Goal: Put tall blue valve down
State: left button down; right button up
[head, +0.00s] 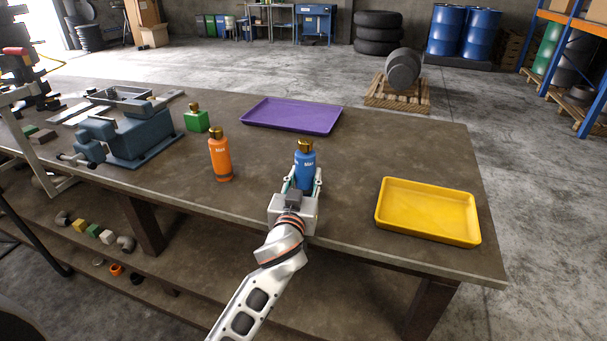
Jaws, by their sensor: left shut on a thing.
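The tall blue valve (305,166), a blue bottle-like body with a brass top, is upright over the front middle of the workbench. My left gripper (304,182) is shut around its lower part, with a finger on each side. The gripper hides the valve's base, so I cannot tell whether it touches the bench. My right gripper is not in view.
A tall orange valve (220,155) stands left of the blue one, with a short green valve (196,119) behind it. A purple tray (291,115) lies behind, a yellow tray (428,211) to the right. A grey vise-like machine (128,130) is at left. Bare bench (400,145) lies between the trays.

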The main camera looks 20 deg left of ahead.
pick_arm(q)
jog(key=shift+d+r, duration=0.1)
jog(key=shift+r, duration=0.1)
jog(key=shift+f, duration=0.15)
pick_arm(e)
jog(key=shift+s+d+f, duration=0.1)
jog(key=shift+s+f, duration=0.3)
pick_arm(q)
jog(key=c, duration=1.4)
grip_release()
jog(key=shift+f, duration=0.1)
jog(key=shift+c, duration=0.2)
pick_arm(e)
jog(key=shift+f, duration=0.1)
pick_arm(q)
jog(key=s, duration=0.4)
jog(key=s+d, duration=0.1)
jog(key=s, duration=0.3)
jog(key=s+b, duration=0.1)
jog(key=s, duration=0.3)
jog(key=shift+d, duration=0.2)
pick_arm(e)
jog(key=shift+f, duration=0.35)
